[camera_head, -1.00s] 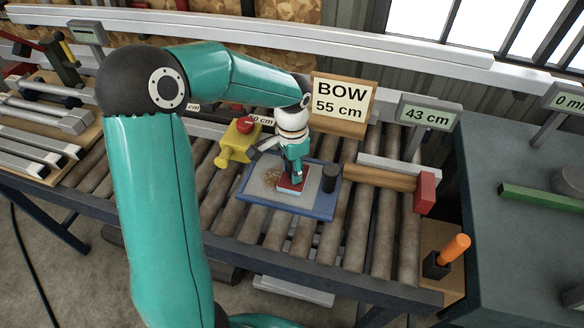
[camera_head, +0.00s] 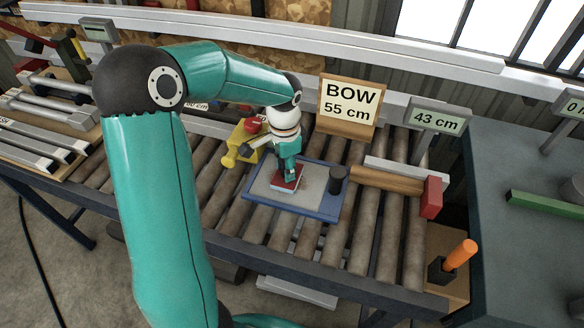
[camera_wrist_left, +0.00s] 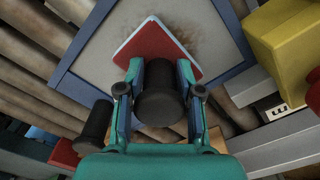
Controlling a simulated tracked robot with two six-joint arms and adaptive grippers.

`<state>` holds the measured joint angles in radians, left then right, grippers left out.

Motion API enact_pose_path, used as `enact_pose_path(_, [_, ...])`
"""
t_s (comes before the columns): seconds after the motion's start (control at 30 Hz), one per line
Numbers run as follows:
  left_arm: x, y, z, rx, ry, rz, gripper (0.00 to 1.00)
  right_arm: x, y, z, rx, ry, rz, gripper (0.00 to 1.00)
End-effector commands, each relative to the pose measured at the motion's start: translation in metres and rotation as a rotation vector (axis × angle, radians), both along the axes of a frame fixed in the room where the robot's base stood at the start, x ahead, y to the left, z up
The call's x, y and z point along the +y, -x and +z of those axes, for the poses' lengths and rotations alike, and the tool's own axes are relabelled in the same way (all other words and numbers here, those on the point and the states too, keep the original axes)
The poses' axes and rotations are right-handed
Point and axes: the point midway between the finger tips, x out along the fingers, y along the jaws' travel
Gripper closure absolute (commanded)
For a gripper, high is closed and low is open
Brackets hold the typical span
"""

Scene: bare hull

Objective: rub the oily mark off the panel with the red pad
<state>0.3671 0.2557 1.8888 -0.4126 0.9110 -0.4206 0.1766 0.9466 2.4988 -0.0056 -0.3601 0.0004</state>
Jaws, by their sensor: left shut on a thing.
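The panel (camera_head: 318,205) is a grey plate in a blue frame, lying on the roller bench. The red pad (camera_head: 290,184) rests on its left-middle part, white along its edge; it also shows in the left wrist view (camera_wrist_left: 150,43). My left gripper (camera_head: 289,166) is above the pad, its fingers shut around the pad's black grip (camera_wrist_left: 160,97). The oily mark (camera_wrist_left: 188,32) shows as a faint brown smear beside and beyond the pad in the left wrist view. In the head view the pad and gripper hide most of that area. My right gripper is not in view.
A black cylinder (camera_head: 338,178) stands at the panel's right edge. A yellow block with a red knob (camera_head: 243,143) stands close behind-left. A wooden bar with a red end (camera_head: 388,181) lies right. A "BOW 55 cm" sign (camera_head: 348,101) stands behind. Bare rollers (camera_head: 235,208) lie in front.

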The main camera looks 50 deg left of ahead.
Motion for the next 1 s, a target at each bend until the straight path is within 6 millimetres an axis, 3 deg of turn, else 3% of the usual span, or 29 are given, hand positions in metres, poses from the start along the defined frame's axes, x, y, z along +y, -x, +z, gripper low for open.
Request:
enact_pose_path(0.63, [0.030, 0.016, -0.002, 0.000, 0.000, 0.002, 0.93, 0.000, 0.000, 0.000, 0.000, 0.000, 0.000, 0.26])
enact_pose_path(1.0, [0.021, 0.011, -0.003, -0.001, 0.000, -0.002, 0.93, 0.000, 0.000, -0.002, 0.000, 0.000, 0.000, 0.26])
